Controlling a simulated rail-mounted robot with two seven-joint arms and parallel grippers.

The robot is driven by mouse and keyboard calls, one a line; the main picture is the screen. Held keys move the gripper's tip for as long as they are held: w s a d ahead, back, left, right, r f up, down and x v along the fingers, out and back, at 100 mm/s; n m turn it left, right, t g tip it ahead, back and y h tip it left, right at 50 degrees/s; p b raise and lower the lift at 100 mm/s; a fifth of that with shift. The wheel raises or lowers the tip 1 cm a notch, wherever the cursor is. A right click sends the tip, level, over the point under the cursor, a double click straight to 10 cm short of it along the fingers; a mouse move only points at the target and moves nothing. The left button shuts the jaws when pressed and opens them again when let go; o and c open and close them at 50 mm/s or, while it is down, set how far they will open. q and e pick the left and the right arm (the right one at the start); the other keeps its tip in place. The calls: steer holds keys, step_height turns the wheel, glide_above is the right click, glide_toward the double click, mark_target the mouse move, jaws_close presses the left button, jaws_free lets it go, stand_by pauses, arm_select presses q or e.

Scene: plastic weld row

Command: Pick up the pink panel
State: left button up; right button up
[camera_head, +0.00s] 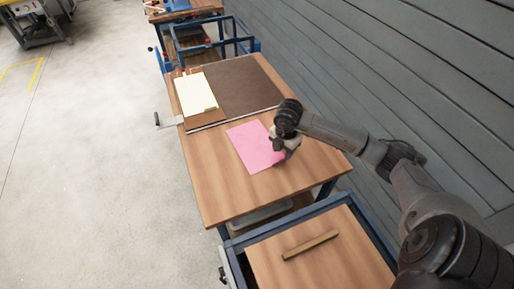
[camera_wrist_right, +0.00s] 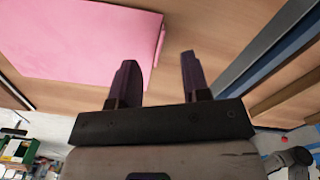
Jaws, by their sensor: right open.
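The pink panel (camera_head: 252,146) lies flat on the wooden table, and its right part is partly hidden by my right gripper in the head view. My right gripper (camera_head: 281,150) is over the panel's right edge, with its jaws hard to make out there. In the right wrist view the gripper (camera_wrist_right: 158,75) is open and empty, its two dark fingers apart. The pink panel (camera_wrist_right: 75,40) shows there at upper left, with a narrow raised pink strip along its near right edge. I cannot tell whether a finger touches it. My left gripper is not in view.
The wooden table (camera_head: 225,195) holds a dark brown mat (camera_head: 240,85) and a cream sheet (camera_head: 195,93) on a brown board. A nearer blue-framed table (camera_head: 270,265) carries a wooden bar (camera_head: 310,244). A grey slatted wall (camera_head: 400,70) runs along the right.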

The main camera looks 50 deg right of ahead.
mark_target(281, 162)
steer(key=shift+w+a+f+b, duration=0.1)
steer(key=shift+f+b, duration=0.6)
steer(key=shift+f, duration=1.95)
jaws_close()
